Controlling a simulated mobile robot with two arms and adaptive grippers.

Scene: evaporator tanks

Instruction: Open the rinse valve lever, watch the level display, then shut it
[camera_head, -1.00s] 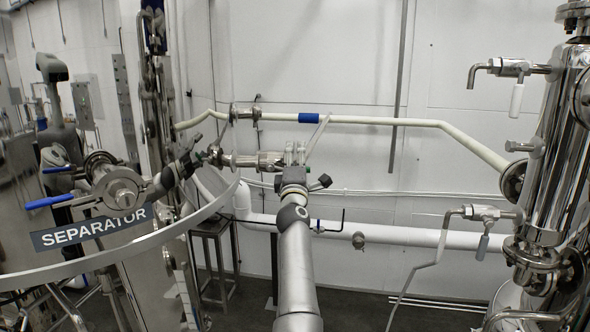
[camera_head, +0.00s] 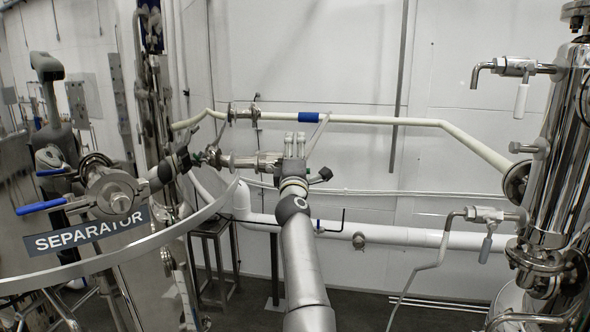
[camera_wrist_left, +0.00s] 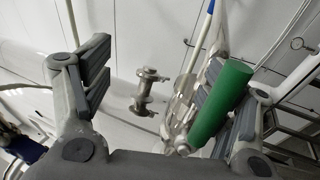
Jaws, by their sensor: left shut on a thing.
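A steel valve part (camera_wrist_left: 185,125) shows beside the handle. The handle's contact with the left finger cannot be seen. In the head view the handle is mostly hidden by the gripper. No level display can be made out.
A tank with a SEPARATOR sign (camera_head: 90,232) and a curved rim stands at left. A steel column (camera_head: 565,150) with small valves stands at right. A cream pipe (camera_head: 380,121) and a thicker white pipe (camera_head: 410,237) run along the wall. The lower middle right is fairly open.

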